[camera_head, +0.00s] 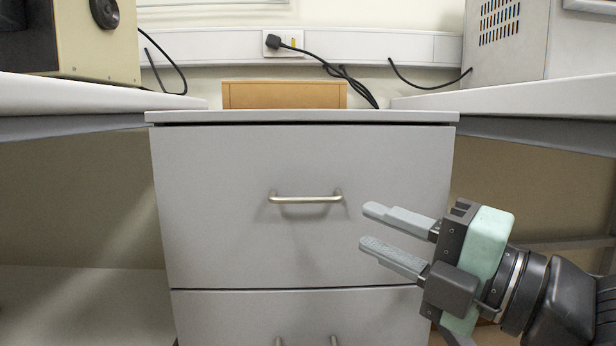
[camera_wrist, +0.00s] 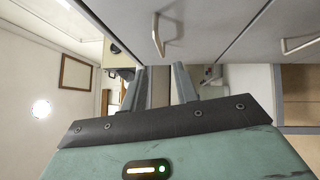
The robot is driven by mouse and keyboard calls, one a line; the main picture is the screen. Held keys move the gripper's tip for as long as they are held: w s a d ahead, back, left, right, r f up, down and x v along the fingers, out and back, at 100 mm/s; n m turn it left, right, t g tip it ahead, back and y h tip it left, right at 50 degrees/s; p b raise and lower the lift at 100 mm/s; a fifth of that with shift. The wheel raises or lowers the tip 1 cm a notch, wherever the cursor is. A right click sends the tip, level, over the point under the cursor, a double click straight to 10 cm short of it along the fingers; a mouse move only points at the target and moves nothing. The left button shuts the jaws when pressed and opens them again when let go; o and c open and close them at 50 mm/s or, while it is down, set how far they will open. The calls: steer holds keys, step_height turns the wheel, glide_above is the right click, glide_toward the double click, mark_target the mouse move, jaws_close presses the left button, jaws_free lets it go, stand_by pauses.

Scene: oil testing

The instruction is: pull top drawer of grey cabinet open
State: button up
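The grey cabinet (camera_head: 210,240) stands in the middle of the head view. Its top drawer is shut, with a metal bar handle (camera_head: 305,199) across its front. The handle also shows in the wrist view (camera_wrist: 158,36), ahead of the fingers and a little to the left. My gripper (camera_head: 364,228) is to the right of the handle and apart from it, in front of the drawer's right half. Its two fingers are spread with nothing between them. A lower drawer (camera_head: 300,304) is below, its handle only partly in view; a second handle shows in the wrist view (camera_wrist: 300,44).
Benches stand left (camera_head: 90,95) and right (camera_head: 500,97) of the cabinet, their edges near its top. A beige device (camera_head: 95,40) is on the left bench and a grey metal box (camera_head: 510,40) on the right. The space before the drawer's left half is clear.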

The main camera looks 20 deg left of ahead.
mark_target(311, 202)
steer(key=p+x, duration=0.2)
steer(key=p, duration=0.6)
steer(key=shift+w+a+r+p, duration=0.1)
steer(key=shift+a+r+p, duration=0.1)
steer(key=shift+r+p, duration=0.1)
steer(key=shift+p, duration=0.6)
steer(key=x, duration=0.3)
steer(key=b+x, duration=0.1)
steer(key=x, duration=0.4)
steer(key=shift+w+a+f+b, duration=0.2)
steer(key=shift+w+a+b, duration=0.05)
steer(key=shift+a+b, duration=0.15)
steer(key=shift+d, duration=0.1)
jaws_close()
